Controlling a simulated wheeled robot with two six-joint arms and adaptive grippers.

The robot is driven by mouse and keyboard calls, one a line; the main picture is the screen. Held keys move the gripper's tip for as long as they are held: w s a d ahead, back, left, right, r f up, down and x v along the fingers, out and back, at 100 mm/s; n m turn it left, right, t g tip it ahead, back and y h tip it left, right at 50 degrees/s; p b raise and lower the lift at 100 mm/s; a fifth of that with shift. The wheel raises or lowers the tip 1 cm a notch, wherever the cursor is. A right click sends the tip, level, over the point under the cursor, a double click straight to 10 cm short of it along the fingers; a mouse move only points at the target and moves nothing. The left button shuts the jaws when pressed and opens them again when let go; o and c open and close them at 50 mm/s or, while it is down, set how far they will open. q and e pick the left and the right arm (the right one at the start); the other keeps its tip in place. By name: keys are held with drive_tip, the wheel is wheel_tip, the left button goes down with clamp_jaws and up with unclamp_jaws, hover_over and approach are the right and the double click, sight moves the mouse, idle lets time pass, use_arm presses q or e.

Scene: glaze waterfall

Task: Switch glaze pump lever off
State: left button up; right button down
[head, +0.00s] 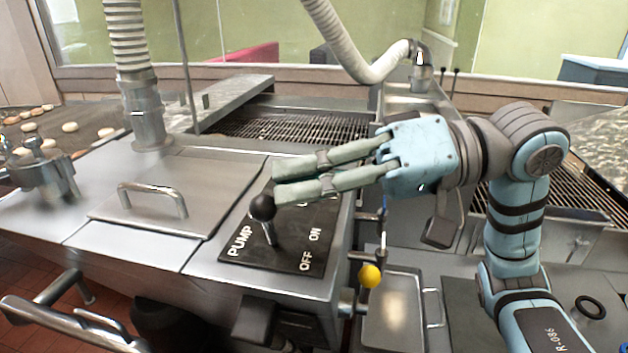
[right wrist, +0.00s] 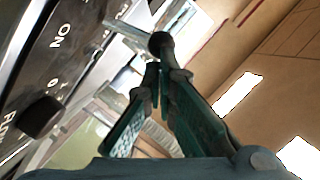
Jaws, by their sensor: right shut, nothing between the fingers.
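The pump lever is a black ball knob (head: 262,207) on a metal stem. It rises from a black plate (head: 240,262) lettered PUMP, ON and OFF. The stem stands nearly upright, leaning slightly left; I cannot tell which label it is set to. My right gripper (head: 276,181) is shut and empty, its fingers pointing left above the plate, just behind the knob. In the right wrist view the lever's dark ball (right wrist: 160,42) shows just past the fingertips (right wrist: 158,72); contact is unclear. The fingers hide part of the plate. My left gripper is out of view.
A second black knob (right wrist: 38,117) sits on the panel in the right wrist view. A lid with a handle (head: 150,198) lies left of the plate. A yellow ball (head: 369,276) hangs at its right. A hose (head: 345,45) and wire conveyor (head: 295,127) are behind.

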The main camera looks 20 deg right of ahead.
drive_tip(key=d, duration=0.1)
drive_tip(key=w+d+r, duration=0.1)
drive_tip(key=d, duration=0.1)
drive_tip(key=d+b, duration=0.1)
drive_tip(key=shift+w+d+r, duration=0.2)
drive_tip(key=shift+w+r, duration=0.05)
drive_tip(key=shift+r, duration=0.05)
drive_tip(key=b+v, duration=0.2)
drive_tip(key=v, duration=0.7)
